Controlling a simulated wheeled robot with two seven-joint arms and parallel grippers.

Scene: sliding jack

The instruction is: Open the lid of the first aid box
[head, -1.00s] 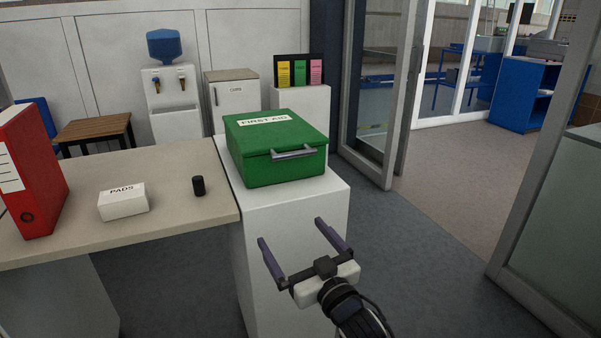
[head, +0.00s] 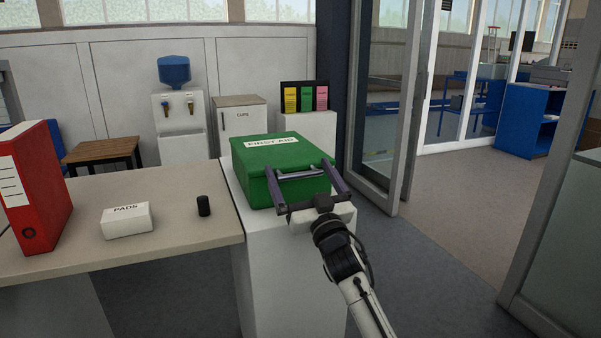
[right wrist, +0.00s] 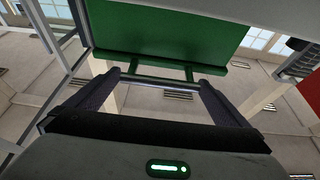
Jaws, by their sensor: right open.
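The green first aid box (head: 265,158) stands on a white pedestal (head: 285,255) in the head view, with its lid shut. A grey bar handle (head: 301,175) sticks out from the lid's front. My right gripper (head: 305,177) is at the box's front, open, with one finger at each side of the handle. In the right wrist view the handle (right wrist: 160,82) runs across between the two spread fingers, below the green box (right wrist: 165,30). I cannot tell whether the fingers touch it. My left gripper is not in view.
A table (head: 180,238) left of the pedestal holds a red binder (head: 38,185), a white PADS box (head: 127,220) and a small black cylinder (head: 204,205). A water dispenser and small cabinet stand behind. Open floor (head: 420,260) lies to the right.

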